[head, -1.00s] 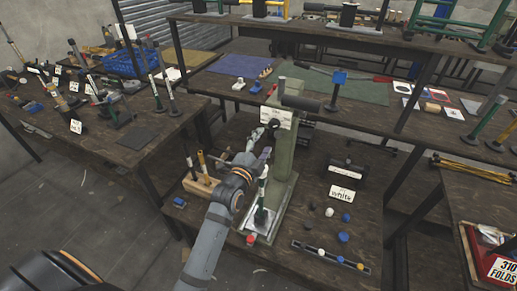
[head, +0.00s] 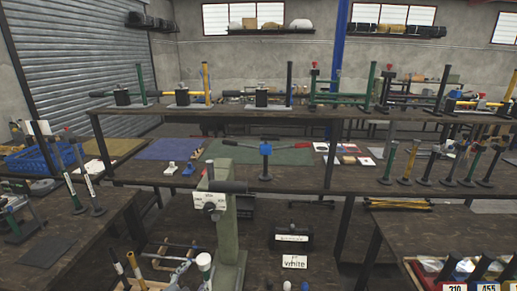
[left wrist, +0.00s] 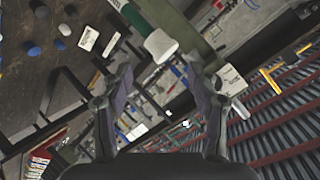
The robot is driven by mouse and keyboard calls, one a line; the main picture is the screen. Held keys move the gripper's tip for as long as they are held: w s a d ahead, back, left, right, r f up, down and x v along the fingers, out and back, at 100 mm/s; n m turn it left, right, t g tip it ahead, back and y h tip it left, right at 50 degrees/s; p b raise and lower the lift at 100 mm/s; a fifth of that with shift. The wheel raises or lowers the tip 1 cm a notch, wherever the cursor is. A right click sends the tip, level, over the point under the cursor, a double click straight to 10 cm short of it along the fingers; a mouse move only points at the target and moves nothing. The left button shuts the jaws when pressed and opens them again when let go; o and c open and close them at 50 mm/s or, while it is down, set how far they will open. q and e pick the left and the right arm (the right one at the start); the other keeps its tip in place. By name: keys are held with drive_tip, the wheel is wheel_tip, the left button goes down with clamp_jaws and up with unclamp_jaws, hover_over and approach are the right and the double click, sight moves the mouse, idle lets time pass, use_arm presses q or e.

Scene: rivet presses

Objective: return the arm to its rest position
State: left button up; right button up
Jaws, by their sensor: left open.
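My left gripper (head: 188,252) shows only in part at the bottom of the head view, beside the green press column (head: 228,245). Most of its arm is out of frame. In the left wrist view the left gripper (left wrist: 160,68) has its two fingers spread with nothing held between them. A green handle with a white end (left wrist: 160,45) shows just past the fingertips; whether it touches them I cannot tell. A white-topped handle (head: 203,262) stands by the press in the head view. My right gripper is not in view.
Upright handles (head: 130,270) stand left of the press. A dark block (head: 291,239) and a white label (head: 295,262) lie to its right. A side table (head: 60,245) stands at the left. Shelves of tools (head: 300,118) stand behind.

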use_arm(q)
drive_tip(key=s+a+f+n+g+y, duration=0.1)
drive_tip(key=s+f+n+g, duration=0.2)
drive_tip(key=s, duration=0.3)
drive_tip(key=s+a+f+n+g, duration=0.2)
drive_tip(key=s+f+n+g, duration=0.15)
drive_tip(key=s, duration=0.25)
drive_tip(key=s+a+f+n+g+y, duration=0.1)
drive_tip(key=s+f+n+g, duration=0.25)
drive_tip(key=s, duration=0.35)
drive_tip(key=s+a+f, duration=0.1)
drive_tip(key=s+f, duration=0.1)
drive_tip(key=f, duration=1.2)
drive_tip(key=s+a+f, duration=0.1)
drive_tip(key=a+f, duration=0.1)
drive_tip(key=f, duration=1.2)
drive_tip(key=s+f+g, duration=0.1)
drive_tip(key=s+f, duration=1.3)
drive_tip(key=s, duration=0.3)
drive_tip(key=shift+s+a+g, duration=0.3)
drive_tip(key=shift+g, duration=0.1)
